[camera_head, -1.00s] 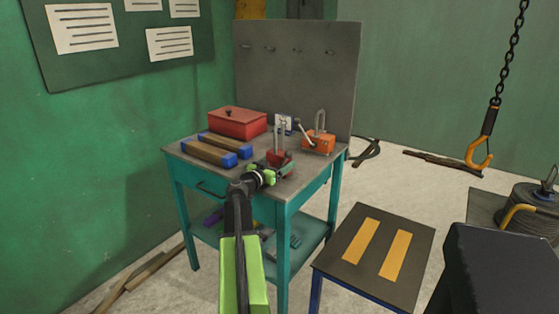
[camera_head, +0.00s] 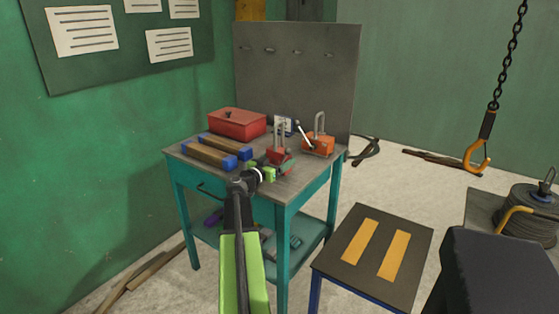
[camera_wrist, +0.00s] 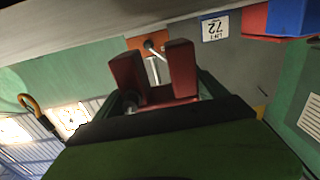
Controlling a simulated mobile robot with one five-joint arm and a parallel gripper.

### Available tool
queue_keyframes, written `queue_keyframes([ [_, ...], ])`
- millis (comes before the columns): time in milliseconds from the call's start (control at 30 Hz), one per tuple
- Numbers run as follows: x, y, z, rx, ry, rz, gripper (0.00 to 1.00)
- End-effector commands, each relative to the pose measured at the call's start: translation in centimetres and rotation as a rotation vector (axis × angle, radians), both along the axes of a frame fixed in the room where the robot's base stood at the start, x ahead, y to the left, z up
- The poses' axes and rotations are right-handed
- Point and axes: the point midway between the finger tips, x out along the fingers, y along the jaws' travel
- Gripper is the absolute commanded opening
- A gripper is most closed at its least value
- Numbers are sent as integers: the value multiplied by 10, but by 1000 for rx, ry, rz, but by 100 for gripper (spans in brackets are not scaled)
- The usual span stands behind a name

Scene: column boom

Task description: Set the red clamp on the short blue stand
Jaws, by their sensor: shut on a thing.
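The red clamp (camera_head: 277,155) is at the front right part of the teal workbench top, and my gripper (camera_head: 268,170) is shut on it. In the wrist view the red clamp (camera_wrist: 155,83) fills the space just beyond the jaws, its two red uprights showing. Whether its base touches the bench is hard to tell. The short blue stand (camera_head: 345,276) is right of the bench, with a dark top, two yellow strips and blue legs. Its top is empty. The lower part of the clamp is partly hidden by my gripper.
An orange clamp (camera_head: 318,144) stands right of the red one. A red box (camera_head: 237,122) and two wooden bars with blue ends (camera_head: 212,151) lie on the bench (camera_head: 180,155). A hook on a chain (camera_head: 478,153) hangs at the right, above a dark spool (camera_head: 530,205).

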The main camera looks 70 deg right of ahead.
Motion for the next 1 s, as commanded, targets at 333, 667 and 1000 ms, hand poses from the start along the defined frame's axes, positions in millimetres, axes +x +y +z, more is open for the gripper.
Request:
queue_keyframes([
  [333, -24, 6, 35, -2, 3, -1, 9],
  [667, -86, 17, 74, -1, 2, -3, 9],
  [1000, -114, 20, 87, -1, 2, 1, 9],
])
